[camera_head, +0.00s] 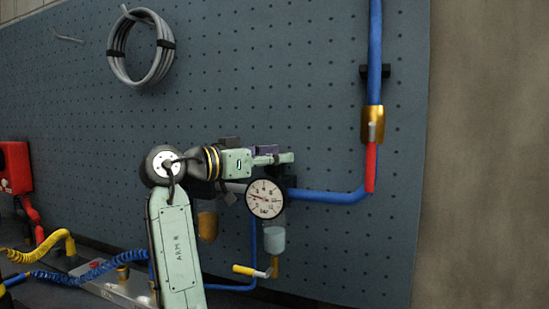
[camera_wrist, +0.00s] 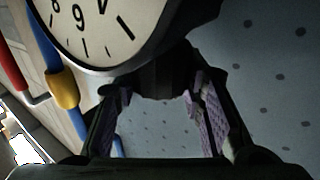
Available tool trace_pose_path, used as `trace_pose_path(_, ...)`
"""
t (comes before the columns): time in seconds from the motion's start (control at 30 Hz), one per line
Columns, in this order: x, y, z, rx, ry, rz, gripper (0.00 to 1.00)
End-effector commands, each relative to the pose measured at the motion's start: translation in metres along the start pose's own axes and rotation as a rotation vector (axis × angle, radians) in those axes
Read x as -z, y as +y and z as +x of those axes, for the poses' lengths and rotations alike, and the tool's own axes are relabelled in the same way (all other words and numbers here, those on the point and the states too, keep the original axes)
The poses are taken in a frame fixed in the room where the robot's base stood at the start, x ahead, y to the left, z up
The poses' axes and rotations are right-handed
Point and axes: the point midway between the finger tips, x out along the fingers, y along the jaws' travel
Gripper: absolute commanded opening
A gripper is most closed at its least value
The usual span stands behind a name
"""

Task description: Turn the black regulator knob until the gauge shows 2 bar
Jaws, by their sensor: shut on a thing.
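The round white pressure gauge (camera_head: 265,199) sits below my gripper (camera_head: 284,158) in the head view. Its needle lies on the left part of the dial; its exact reading is too small to tell. Part of the dial also shows at the top of the wrist view (camera_wrist: 100,25), with its needle out of sight. The black regulator knob (camera_wrist: 160,78) is between my two fingers in the wrist view, and my gripper is shut on it. In the head view, the gripper largely hides the knob.
A blue pipe (camera_head: 330,196) runs right from the gauge, then up past a brass valve with a red lever (camera_head: 370,165). Below hang an amber bowl (camera_head: 207,226), a clear bowl (camera_head: 274,240) and a yellow-handled valve (camera_head: 245,270). A grey hose coil (camera_head: 118,38) hangs upper left.

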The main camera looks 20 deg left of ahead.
Motion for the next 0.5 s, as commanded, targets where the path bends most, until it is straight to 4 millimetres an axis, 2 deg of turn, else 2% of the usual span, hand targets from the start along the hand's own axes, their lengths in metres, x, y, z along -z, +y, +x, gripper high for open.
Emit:
trace_pose_path(0.27, 0.0001, 0.0001, -0.0001, 0.0, 0.0, 0.0, 0.08)
trace_pose_path(0.5, -0.005, 0.0016, 0.0006, 0.108, -0.002, 0.005, 0.08)
